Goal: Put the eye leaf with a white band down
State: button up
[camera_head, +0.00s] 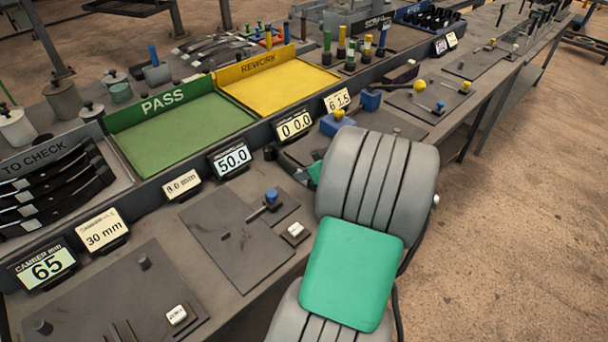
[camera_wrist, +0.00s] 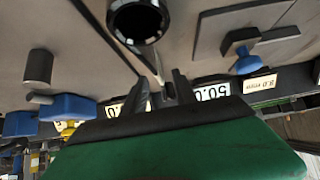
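In the wrist view my gripper (camera_wrist: 161,84) has its two dark fingers close together on a narrow part. This is the eye leaf, seen nearly end-on. Its black round eye (camera_wrist: 140,18) faces the camera above the fingers. A thin pale sliver (camera_wrist: 158,74) between eye and fingers looks like the white band. I cannot tell whether the leaf touches the bench. In the head view my arm hides the gripper and most or all of the leaf. The green PASS tray (camera_head: 178,133) and the yellow REWORK tray (camera_head: 278,83) look empty.
The TO CHECK rack (camera_head: 110,163) at left holds several dark leaves. Displays line the trays' front, including one reading 50.0 (camera_head: 232,158). A blue-knobbed stop (camera_head: 271,197) stands on a flat plate (camera_head: 230,245). Blue blocks (camera_head: 371,100) stand beyond my arm.

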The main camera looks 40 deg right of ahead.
jog(key=shift+x, duration=1.2)
jog(key=shift+c, duration=0.5)
grip_shut()
jog(key=shift+d, duration=0.1)
jog(key=shift+d+r, duration=0.1)
jog(key=shift+r, duration=0.1)
